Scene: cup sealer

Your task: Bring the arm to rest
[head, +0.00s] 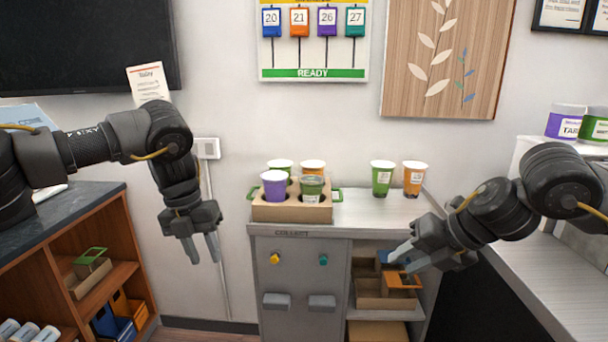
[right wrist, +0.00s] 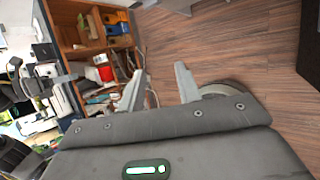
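My left gripper (head: 203,248) hangs fingers down at the left in the head view, over the gap between the left shelf unit and the sealer cabinet. Its fingers are apart and nothing is between them. My right gripper (head: 399,262) is at the right in the head view, in front of the cabinet's open shelf, its fingers pointing left. In the right wrist view its fingers (right wrist: 158,88) are spread with nothing between them, above the wooden floor. Whether the right fingers touch the shelf boxes behind them cannot be told.
A cardboard carrier (head: 290,212) with several cups stands on the cabinet top (head: 372,220). A green cup (head: 383,178) and an orange cup (head: 414,178) stand right of it. Boxes (head: 372,290) fill the shelf below. A wooden shelf unit (head: 112,235) is at left.

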